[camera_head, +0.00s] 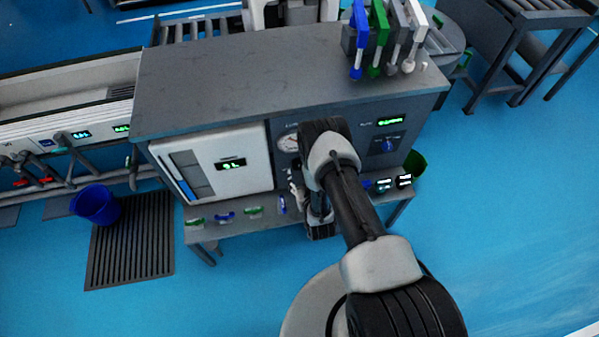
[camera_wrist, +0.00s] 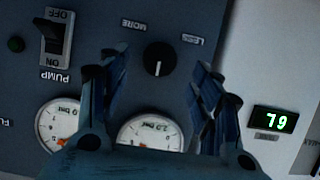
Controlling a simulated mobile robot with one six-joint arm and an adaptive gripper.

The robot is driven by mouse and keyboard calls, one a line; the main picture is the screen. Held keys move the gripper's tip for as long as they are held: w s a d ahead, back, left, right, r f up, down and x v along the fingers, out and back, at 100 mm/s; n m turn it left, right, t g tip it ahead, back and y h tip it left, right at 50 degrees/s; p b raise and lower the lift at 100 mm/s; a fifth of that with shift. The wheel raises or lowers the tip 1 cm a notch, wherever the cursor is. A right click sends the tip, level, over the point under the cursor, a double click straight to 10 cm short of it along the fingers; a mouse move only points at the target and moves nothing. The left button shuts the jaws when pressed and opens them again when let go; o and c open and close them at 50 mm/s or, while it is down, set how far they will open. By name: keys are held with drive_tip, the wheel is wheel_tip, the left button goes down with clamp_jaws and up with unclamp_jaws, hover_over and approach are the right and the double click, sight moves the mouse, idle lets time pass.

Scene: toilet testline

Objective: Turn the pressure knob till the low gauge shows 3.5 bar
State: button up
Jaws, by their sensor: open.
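The black pressure knob (camera_wrist: 160,59) sits on the dark panel in the wrist view, with a white pointer line and upside-down labels MORE and LESS above it. My gripper (camera_wrist: 158,75) is open, one finger on each side of the knob; I cannot tell whether they touch it. Two round white gauges (camera_wrist: 150,133) (camera_wrist: 58,122) lie below the knob in the wrist view, both partly covered by my gripper. I cannot tell which is the low gauge or read the needles. In the head view one gauge (camera_head: 288,142) shows beside my arm, which hides the knob.
A pump switch (camera_wrist: 53,36) is left of the knob in the wrist view. A white unit (camera_head: 213,165) with a green display adjoins the panel. A shelf (camera_head: 232,231) with small coloured parts runs below. Colored handles (camera_head: 378,25) stand on top at the right.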

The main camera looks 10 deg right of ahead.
sight(299, 167)
drive_tip(key=b+x, duration=0.1)
drive_tip(key=x, duration=0.4)
drive_tip(key=c, duration=1.1)
